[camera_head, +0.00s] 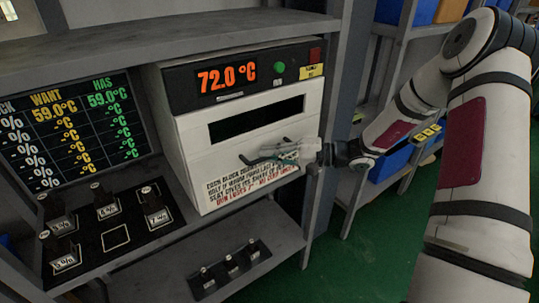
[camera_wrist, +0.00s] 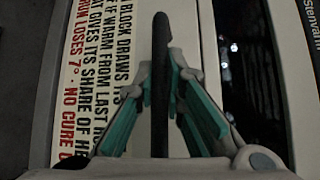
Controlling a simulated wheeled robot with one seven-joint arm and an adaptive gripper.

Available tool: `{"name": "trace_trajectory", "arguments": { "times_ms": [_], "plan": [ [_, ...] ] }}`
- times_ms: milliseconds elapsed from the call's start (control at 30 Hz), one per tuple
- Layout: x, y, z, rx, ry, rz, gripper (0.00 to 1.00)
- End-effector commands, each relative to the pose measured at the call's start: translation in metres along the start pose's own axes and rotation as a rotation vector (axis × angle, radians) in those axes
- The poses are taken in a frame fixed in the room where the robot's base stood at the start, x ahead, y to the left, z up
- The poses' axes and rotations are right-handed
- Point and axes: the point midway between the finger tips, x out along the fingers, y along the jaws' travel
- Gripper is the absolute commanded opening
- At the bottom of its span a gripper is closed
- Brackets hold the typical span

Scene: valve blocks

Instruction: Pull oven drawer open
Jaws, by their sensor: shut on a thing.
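The white oven (camera_head: 195,128) stands on a grey shelf, its red display reading 72.0 °C. Its front has a dark slot (camera_head: 257,119) above a white drawer front (camera_head: 215,168) with printed lettering. The drawer looks about flush with the oven body. My gripper (camera_head: 285,153) reaches in from the right at the drawer front. In the wrist view my gripper (camera_wrist: 162,85) has its teal-padded fingers on both sides of the dark handle bar (camera_wrist: 161,35), shut on it. The gripper hides part of the handle in the head view.
A board of WANT and HAS temperatures (camera_head: 75,125) stands left of the oven. A black tray (camera_head: 115,238) before it holds several small blocks. A lower shelf has another black holder (camera_head: 230,268). A grey post (camera_head: 340,110) stands right of the oven; green floor is clear beyond.

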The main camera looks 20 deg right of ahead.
Motion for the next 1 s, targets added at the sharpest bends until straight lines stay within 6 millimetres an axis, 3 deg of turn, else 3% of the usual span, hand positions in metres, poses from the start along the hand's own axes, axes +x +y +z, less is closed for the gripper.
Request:
{"name": "trace_trajectory", "arguments": {
  "times_ms": [267,700,1000],
  "plan": [
    [-0.031,0.008,0.031,0.004,0.001,0.004,0.0],
    [-0.108,0.03,0.108,0.004,0.002,0.004,0.0],
    [-0.142,0.041,0.142,0.001,0.001,0.004,0.0]
  ]
}}
